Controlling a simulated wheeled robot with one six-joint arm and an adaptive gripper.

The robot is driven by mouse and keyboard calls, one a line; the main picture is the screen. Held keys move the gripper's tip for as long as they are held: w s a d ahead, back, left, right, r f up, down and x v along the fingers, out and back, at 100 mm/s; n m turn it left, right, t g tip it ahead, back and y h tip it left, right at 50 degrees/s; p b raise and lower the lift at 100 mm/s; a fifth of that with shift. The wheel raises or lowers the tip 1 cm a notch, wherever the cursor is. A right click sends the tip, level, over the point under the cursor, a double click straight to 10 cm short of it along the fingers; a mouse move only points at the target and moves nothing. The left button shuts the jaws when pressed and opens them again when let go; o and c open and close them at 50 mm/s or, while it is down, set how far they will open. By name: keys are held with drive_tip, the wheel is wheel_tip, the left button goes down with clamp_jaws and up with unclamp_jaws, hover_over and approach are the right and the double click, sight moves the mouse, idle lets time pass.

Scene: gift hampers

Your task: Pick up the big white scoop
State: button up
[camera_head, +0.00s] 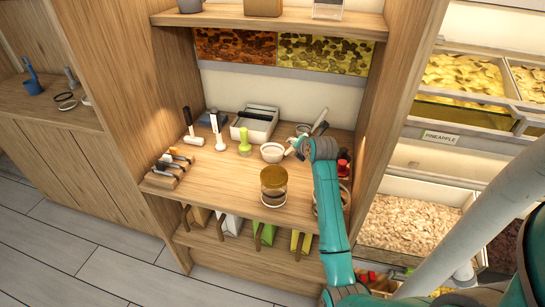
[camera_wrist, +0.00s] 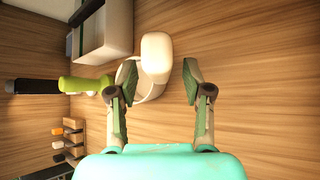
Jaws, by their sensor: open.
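The big white scoop (camera_head: 272,152) appears as a rounded white, bowl-like piece on the wooden counter, just left of my gripper (camera_head: 295,149) in the head view. In the wrist view the white scoop (camera_wrist: 156,48) lies just ahead of and between the fingertips of my gripper (camera_wrist: 158,76). A thin pale curved edge shows below it, close to the left finger. The fingers are spread wide and hold nothing. Whether the left finger touches the scoop is unclear.
A green-handled tool (camera_head: 244,141) stands left of the scoop, with a white box (camera_head: 255,123) behind. A jar with a brown lid (camera_head: 273,181) stands in front. Dark-handled tools (camera_head: 190,127) and a wooden block (camera_head: 170,168) are further left. The shelf's right wall is near my arm.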

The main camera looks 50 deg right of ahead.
drive_tip(key=shift+x, duration=0.8)
drive_tip(key=shift+c, duration=0.3)
clamp_jaws()
